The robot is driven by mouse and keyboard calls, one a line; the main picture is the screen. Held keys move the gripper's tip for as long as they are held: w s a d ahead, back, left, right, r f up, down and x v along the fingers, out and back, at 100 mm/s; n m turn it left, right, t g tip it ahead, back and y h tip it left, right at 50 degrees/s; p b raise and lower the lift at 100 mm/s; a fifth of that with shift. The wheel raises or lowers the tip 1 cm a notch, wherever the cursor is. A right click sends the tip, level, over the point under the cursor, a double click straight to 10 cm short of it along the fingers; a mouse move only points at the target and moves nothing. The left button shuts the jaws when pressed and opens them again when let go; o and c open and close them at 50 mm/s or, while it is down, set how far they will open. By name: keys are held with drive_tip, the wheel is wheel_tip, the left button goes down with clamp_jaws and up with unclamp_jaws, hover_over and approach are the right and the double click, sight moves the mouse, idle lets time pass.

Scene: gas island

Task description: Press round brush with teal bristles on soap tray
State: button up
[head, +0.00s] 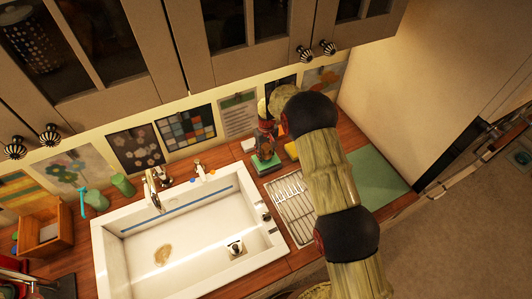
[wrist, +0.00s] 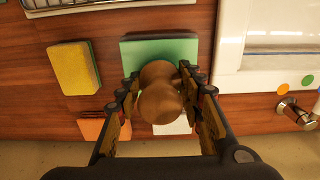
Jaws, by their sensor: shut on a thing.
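My gripper (wrist: 162,103) is shut on the brown wooden knob of the round brush (wrist: 159,92), pointing down at the counter. The brush's bristles are hidden under the knob. The green soap tray (wrist: 182,48) lies below and slightly beyond the brush in the wrist view; the knob covers part of its near edge. In the head view my gripper (head: 266,142) is just above the green tray (head: 265,163), behind the sink's right end. I cannot tell whether the bristles touch the tray.
A yellow sponge (wrist: 73,68) lies left of the tray in the wrist view. An orange item (wrist: 91,129) and a white item lie nearer. The white sink (head: 185,234), wire rack (head: 291,208) and tap (head: 153,190) are close by. Cabinets hang above.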

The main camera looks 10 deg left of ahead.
sight(266, 146)
drive_tip(key=shift+f+b, duration=0.9)
drive_tip(key=shift+f, duration=0.25)
idle(1.2)
idle(0.5)
drive_tip(key=shift+r+p, duration=0.75)
drive_tip(key=shift+r, duration=2.8)
